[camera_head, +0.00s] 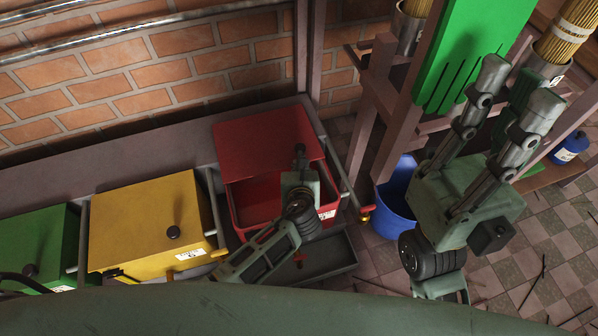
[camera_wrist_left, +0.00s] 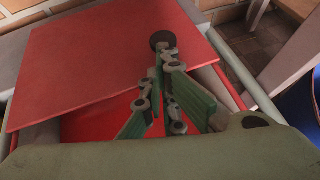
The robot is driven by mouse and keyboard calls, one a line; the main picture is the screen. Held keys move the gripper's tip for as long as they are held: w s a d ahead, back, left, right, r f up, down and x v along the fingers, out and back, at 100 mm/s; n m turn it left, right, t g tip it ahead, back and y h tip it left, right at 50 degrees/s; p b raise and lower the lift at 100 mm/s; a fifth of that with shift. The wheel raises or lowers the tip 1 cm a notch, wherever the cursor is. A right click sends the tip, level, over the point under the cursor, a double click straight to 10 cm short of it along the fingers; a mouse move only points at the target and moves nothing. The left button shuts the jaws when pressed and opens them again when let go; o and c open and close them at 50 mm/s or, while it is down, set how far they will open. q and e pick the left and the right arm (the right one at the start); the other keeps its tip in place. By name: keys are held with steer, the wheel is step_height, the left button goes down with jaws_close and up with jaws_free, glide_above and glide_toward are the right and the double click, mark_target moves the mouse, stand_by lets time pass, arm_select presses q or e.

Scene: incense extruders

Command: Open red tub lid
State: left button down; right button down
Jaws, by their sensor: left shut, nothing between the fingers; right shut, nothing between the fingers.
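The red tub (camera_head: 236,208) stands near the brick wall in the head view. Its flat red lid (camera_head: 255,140) sits toward the back, with part of the tub's inside showing below its near edge. The lid also fills the upper left of the left wrist view (camera_wrist_left: 85,60). A dark round knob (camera_wrist_left: 163,39) is at the lid's right side. My left gripper (camera_head: 300,160) is shut and empty, its fingertips (camera_wrist_left: 167,58) close to the knob; whether they touch is unclear. My right gripper (camera_head: 520,85) is shut and empty, far right of the tub, pointing up.
A yellow tub (camera_head: 140,225) and a green tub (camera_head: 35,240) stand to the left, lids down. A blue bucket (camera_head: 393,222) is on the tiled floor to the right. A wooden rack (camera_head: 375,110) with incense bundles stands behind my right gripper.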

arm_select(q)
steer(key=v, duration=1.1)
steer(key=shift+s+r, duration=0.2)
steer(key=shift+r, duration=0.05)
steer(key=shift+d, duration=0.1)
